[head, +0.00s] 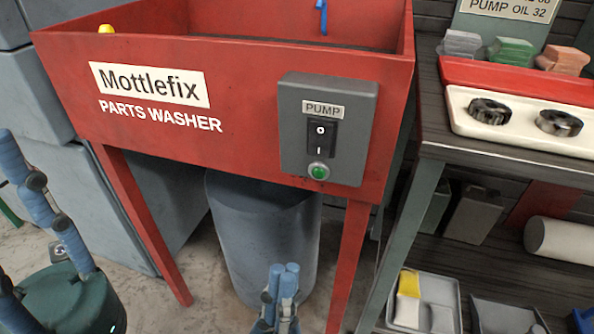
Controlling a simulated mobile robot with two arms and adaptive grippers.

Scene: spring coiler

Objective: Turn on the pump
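The pump switch is a black rocker (320,137) marked O above and I below. It sits on a grey control box (293,125) labelled PUMP, on the front of the red parts washer (245,80). Which half is pressed in is hard to tell. A round green lamp or button (318,171) is below the rocker; whether it is lit is unclear. My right gripper (283,270) is low in front of the washer, below the box and apart from it. Its blue fingers are together and nothing shows between them. My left gripper (45,205) is at the left edge, partly cut off.
A grey-blue drum (262,230) stands under the washer between its red legs. A bench (440,135) at the right holds a white tray (520,125) with dark rings and a red tray (515,80). Bins sit on its lower shelf. The space before the control box is clear.

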